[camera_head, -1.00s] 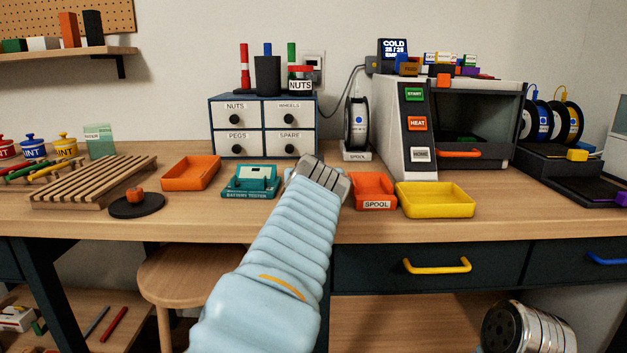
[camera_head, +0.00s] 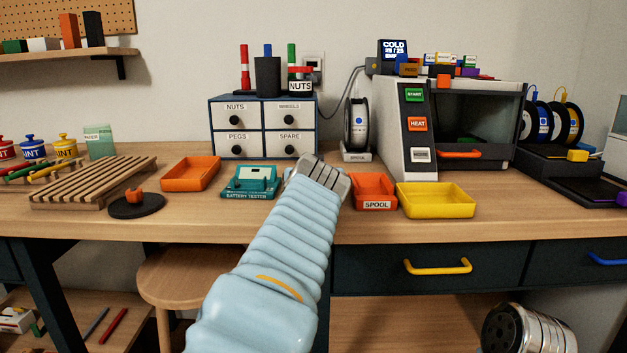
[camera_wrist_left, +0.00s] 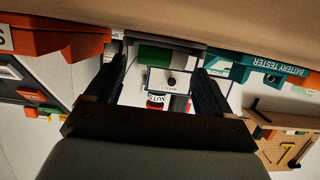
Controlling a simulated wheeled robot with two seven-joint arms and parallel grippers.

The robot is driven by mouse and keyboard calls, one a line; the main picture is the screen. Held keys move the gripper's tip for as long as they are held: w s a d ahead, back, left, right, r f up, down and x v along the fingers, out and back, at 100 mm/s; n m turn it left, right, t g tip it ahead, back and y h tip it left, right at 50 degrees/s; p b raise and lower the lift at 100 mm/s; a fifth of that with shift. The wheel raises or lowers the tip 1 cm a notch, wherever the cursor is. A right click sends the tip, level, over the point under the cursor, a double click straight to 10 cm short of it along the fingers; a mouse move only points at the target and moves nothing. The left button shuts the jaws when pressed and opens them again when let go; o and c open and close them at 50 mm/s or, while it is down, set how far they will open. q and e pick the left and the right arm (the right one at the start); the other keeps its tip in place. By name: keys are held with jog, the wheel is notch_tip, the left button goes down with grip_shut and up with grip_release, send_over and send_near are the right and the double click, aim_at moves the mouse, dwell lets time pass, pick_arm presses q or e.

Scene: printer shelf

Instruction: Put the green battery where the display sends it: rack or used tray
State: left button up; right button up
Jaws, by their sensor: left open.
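My left gripper (camera_head: 322,176) is over the bench between the teal battery tester (camera_head: 250,182) and the orange SPOOL tray (camera_head: 373,190). In the left wrist view its two dark fingers (camera_wrist_left: 160,85) stand apart. A green piece with a pale end (camera_wrist_left: 155,53), apparently the green battery, shows between and just beyond the fingertips; I cannot tell whether they touch it. In the head view my arm hides it. The display (camera_head: 393,49) above the printer reads COLD, 25 / 25 and an unclear third line. The tester's small screen is unreadable. A slatted wooden rack (camera_head: 95,182) is at left.
An orange tray (camera_head: 190,174) stands left of the tester and a yellow tray (camera_head: 436,200) right of the SPOOL tray. The drawer cabinet (camera_head: 263,127) and spool (camera_head: 357,125) stand behind. The printer (camera_head: 405,130) is at right. A round black dish (camera_head: 136,205) is at front left.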

pick_arm(q)
notch_tip(320, 180, up, 7)
jog(key=p, duration=0.4)
dwell(0.4)
